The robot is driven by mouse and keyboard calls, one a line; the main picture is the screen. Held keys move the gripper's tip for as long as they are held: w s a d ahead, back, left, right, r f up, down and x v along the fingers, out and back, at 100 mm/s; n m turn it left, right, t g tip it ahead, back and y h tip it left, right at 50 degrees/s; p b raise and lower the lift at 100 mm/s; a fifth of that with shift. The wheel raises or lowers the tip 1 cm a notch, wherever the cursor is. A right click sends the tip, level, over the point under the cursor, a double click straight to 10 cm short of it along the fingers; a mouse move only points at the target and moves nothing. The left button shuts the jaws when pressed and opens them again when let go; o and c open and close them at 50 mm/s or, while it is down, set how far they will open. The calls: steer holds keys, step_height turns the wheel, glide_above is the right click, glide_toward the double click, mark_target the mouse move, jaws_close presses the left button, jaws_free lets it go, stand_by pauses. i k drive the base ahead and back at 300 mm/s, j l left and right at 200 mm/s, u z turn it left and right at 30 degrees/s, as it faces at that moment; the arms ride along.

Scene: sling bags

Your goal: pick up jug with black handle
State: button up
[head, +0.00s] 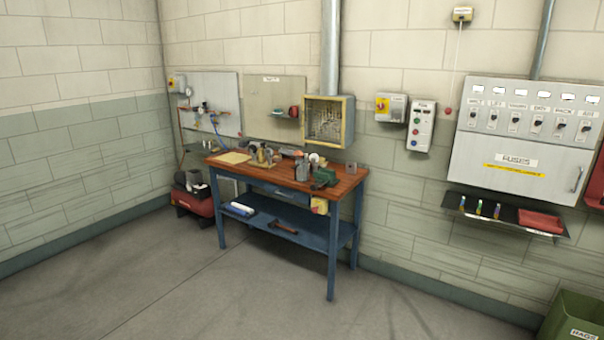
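A wooden-topped workbench (286,183) with blue legs stands against the back wall. Several small items crowd its top. A grey, jug-like container (302,172) stands near the middle of the bench top. It is too small to tell whether it has a black handle. Beside it on the right is a green tool (324,177). Tan or brown containers (262,155) stand further left on the bench. I cannot tell for sure which item is the jug with the black handle. My gripper is not in view.
A red machine (192,203) stands on the floor left of the bench. A wall shelf (505,213) holds a red tray (540,221) at the right. A green rags bin (580,320) is at the lower right. The floor before the bench is clear.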

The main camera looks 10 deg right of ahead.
mark_target(301, 170)
steer(key=i+j+z, duration=0.25)
steer(key=i+j, duration=0.35)
steer(key=i, duration=0.7)
steer(key=i+j+z, duration=0.2)
steer(key=i+j, duration=0.65)
steer(key=i, duration=0.4)
steer(key=i+j+z, duration=0.25)
steer(key=i+j, duration=0.8)
steer(key=i, duration=0.1)
